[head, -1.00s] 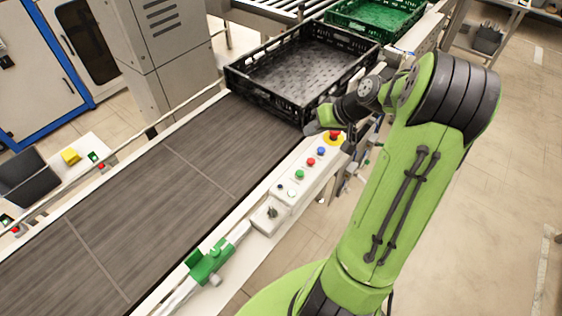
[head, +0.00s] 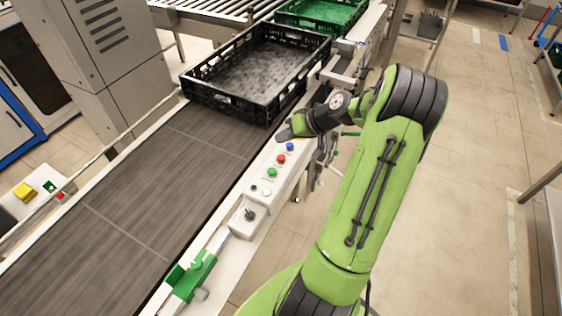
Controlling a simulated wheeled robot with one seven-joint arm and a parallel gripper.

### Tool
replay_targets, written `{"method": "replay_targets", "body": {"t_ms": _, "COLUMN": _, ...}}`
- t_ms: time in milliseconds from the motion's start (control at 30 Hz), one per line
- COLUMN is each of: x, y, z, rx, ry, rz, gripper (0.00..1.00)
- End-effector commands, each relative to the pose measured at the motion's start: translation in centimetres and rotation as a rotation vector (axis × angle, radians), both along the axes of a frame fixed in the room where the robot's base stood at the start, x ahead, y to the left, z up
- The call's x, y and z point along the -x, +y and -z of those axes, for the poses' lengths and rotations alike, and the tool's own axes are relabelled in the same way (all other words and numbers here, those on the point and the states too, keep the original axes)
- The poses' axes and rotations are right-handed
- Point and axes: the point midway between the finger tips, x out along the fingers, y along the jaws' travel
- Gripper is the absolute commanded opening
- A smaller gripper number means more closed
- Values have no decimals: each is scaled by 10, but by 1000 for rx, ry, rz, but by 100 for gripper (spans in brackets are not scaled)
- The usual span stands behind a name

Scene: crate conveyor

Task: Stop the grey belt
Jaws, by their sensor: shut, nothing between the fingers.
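The grey belt (head: 150,180) runs from the lower left up to a black crate. A white control panel (head: 262,205) stands along its right edge. The panel carries a blue button (head: 290,147), a red button (head: 281,159), a green button (head: 271,172), small round parts and a black knob (head: 249,213). My gripper (head: 285,133) is shut and empty, low over the panel's far end, just beyond the blue button. A yellow edge shows under it; the red button on yellow there is hidden. I cannot tell whether the fingers touch it.
The black crate (head: 225,103) sits at the belt's far end, close left of my gripper. A green crate (head: 340,14) is behind it near rollers (head: 215,12). A green clamp (head: 190,275) sits on the near rail. Open floor lies to the right.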

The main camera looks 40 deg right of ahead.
Motion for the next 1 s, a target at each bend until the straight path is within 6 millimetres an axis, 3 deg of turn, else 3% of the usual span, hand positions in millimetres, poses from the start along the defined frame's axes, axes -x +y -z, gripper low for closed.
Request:
{"method": "replay_targets", "body": {"t_ms": 33, "x": 0, "y": 0, "z": 14, "rx": -1, "ry": 1, "rz": 1, "gripper": 0}}
{"method": "replay_targets", "body": {"t_ms": 100, "x": 0, "y": 0, "z": 25, "rx": -1, "ry": 1, "rz": 1, "gripper": 0}}
{"method": "replay_targets", "body": {"t_ms": 300, "x": 0, "y": 0, "z": 46, "rx": 0, "ry": 1, "rz": -1, "gripper": 0}}
{"method": "replay_targets", "body": {"t_ms": 1000, "x": 0, "y": 0, "z": 45, "rx": 1, "ry": 0, "rz": 1, "gripper": 0}}
